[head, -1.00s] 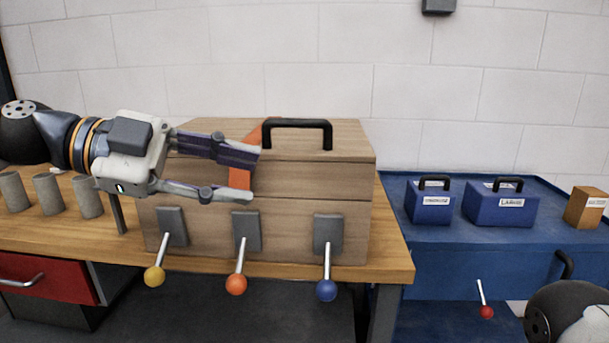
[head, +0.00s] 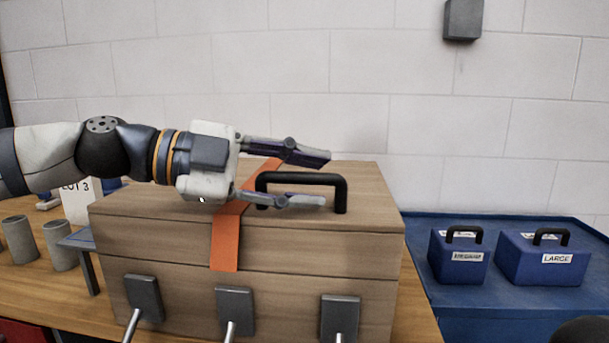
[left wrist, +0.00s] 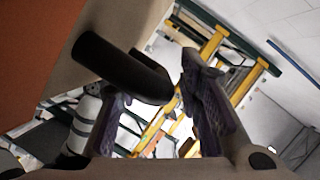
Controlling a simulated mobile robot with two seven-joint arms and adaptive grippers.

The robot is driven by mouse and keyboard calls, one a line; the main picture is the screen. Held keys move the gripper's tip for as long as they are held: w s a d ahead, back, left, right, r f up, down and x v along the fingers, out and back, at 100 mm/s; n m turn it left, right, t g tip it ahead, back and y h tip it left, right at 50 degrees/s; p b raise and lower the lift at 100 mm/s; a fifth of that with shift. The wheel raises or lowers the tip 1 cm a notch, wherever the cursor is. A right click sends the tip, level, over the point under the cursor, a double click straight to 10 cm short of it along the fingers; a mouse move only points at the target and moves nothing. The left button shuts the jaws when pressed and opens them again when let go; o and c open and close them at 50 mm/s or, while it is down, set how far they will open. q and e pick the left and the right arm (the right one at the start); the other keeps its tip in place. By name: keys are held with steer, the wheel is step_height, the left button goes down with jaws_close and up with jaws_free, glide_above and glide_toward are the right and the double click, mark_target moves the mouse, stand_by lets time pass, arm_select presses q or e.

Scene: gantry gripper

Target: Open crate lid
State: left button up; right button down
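The wooden crate (head: 310,285) stands on the bench with its lid (head: 370,195) closed. A black handle (head: 340,190) is on top of the lid, and an orange strap (head: 225,240) runs over the lid and down the front. My left gripper (head: 326,178) is open at the handle, one finger beyond it and one on the near side. In the left wrist view, the handle (left wrist: 120,65) reaches in front of and partly between the open fingers (left wrist: 155,90). I cannot tell whether they touch it. My right gripper is out of view.
Several grey levers (head: 235,305) are on the crate front. Grey cylinders (head: 20,240) stand at the left. Two blue boxes with black handles, one small (head: 458,258) and one large (head: 545,262), sit on a blue cabinet (head: 410,225) at the right.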

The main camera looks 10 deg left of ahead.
arm_select(q)
steer(key=shift+w+d, duration=0.1)
steer(key=shift+d, duration=0.05)
jaws_close()
steer(key=w+r+n+g, duration=0.1)
steer(key=w+r+n, duration=0.1)
steer(key=w+r, duration=0.6)
steer(key=shift+w+r+b, duration=0.35)
steer(key=shift+r+b, duration=0.05)
steer(key=shift+r, duration=1.25)
